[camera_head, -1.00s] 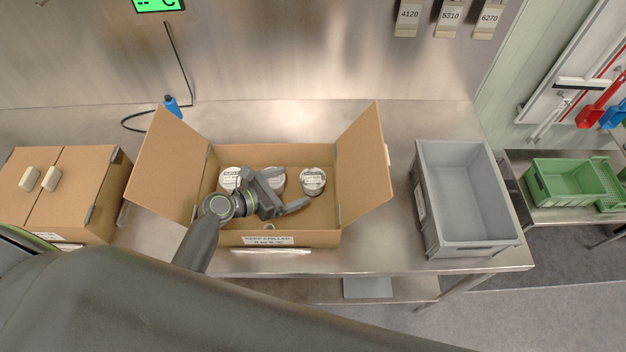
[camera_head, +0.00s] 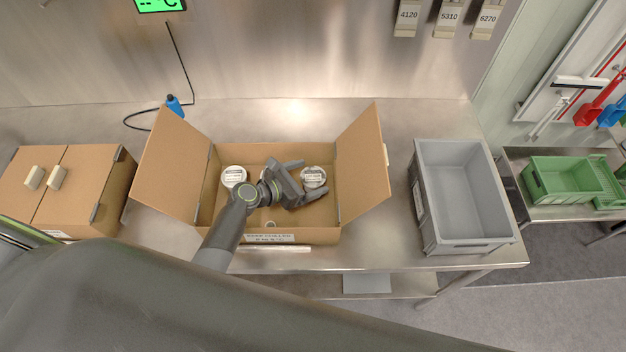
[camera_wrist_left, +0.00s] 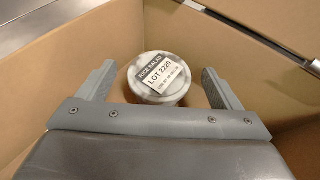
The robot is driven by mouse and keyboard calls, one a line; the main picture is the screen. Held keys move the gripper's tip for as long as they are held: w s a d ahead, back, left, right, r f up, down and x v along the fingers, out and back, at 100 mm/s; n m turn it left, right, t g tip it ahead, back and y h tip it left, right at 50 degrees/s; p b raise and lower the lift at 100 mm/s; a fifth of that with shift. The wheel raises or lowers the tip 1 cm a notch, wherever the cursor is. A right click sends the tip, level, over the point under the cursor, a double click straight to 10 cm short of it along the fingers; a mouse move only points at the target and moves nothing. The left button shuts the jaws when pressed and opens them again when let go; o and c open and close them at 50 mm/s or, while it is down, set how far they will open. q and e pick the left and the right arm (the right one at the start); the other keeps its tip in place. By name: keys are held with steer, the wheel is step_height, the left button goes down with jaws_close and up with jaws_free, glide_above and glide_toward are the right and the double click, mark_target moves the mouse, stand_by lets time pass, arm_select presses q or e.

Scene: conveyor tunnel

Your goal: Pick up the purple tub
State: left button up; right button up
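My left gripper (camera_head: 314,178) is open inside the open cardboard box (camera_head: 215,205), its fingers reaching toward the right-hand tub (camera_head: 313,174). In the left wrist view, a tub (camera_wrist_left: 159,78) with a round white lid lies ahead, between the two spread fingers. Its label reads rice salad, LOT 2220. I see no gap closed on it; the fingers appear apart from it. Another white-lidded tub (camera_head: 233,176) stands at the left in the box. The middle of the box is hidden by my gripper. No purple shows on any tub. My right gripper is not in view.
The box flaps (camera_head: 362,165) stand spread at both sides. A grey crate (camera_head: 424,215), empty, stands to the right on the steel table (camera_head: 400,130). A closed cardboard box (camera_head: 90,185) is at the left. Green crates (camera_head: 568,182) sit on a side table.

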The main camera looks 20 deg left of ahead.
mark_target(307, 180)
arm_select(q)
steer(key=c, duration=1)
steer(key=shift+r, duration=0.1)
step_height(307, 180, up, 10)
steer(key=shift+f, duration=0.1)
